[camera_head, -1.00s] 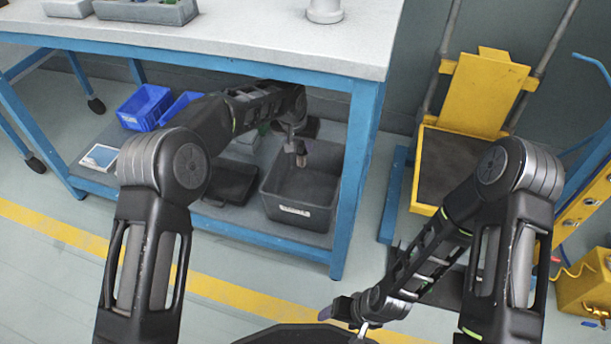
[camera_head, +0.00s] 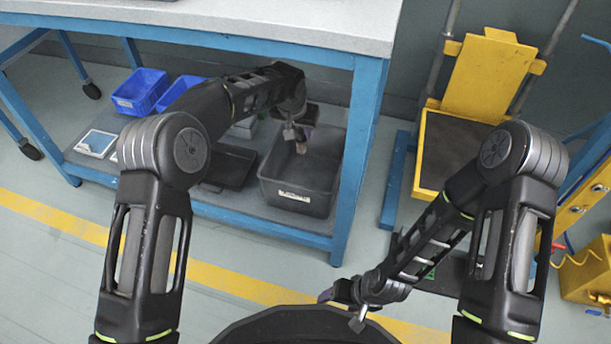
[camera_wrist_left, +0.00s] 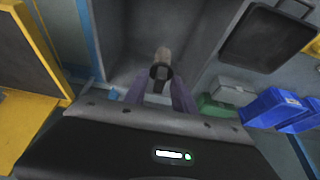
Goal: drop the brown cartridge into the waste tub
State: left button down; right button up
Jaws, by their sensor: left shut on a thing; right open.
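My left gripper (camera_head: 297,133) is shut on the brown cartridge (camera_head: 303,147), over the open waste tub. The dark grey waste tub (camera_head: 296,197), with a pale label on its front, stands on the bench's lower shelf. In the left wrist view the cartridge (camera_wrist_left: 162,60) sticks out between the two fingers (camera_wrist_left: 158,92), with a dark ring near the grip. The tub's grey inside (camera_wrist_left: 120,30) lies beyond it. My right gripper (camera_head: 342,304) is open and apart from the bench, low in the head view.
The blue bench frame (camera_head: 357,150) has a leg just right of the tub, and its top (camera_head: 290,25) overhangs. A dark tray (camera_head: 230,167) lies left of the tub, with blue bins (camera_head: 140,92) farther left. A yellow cart (camera_head: 485,75) stands right.

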pick_arm(q)
jog(key=shift+f+b, duration=0.75)
jog(key=shift+f, duration=0.7)
pick_arm(e)
jog(key=shift+w+f, duration=0.2)
jog(key=shift+f, duration=0.75)
pick_arm(q)
jog(key=c, duration=0.9)
grip_release()
jog(key=shift+c, duration=0.2)
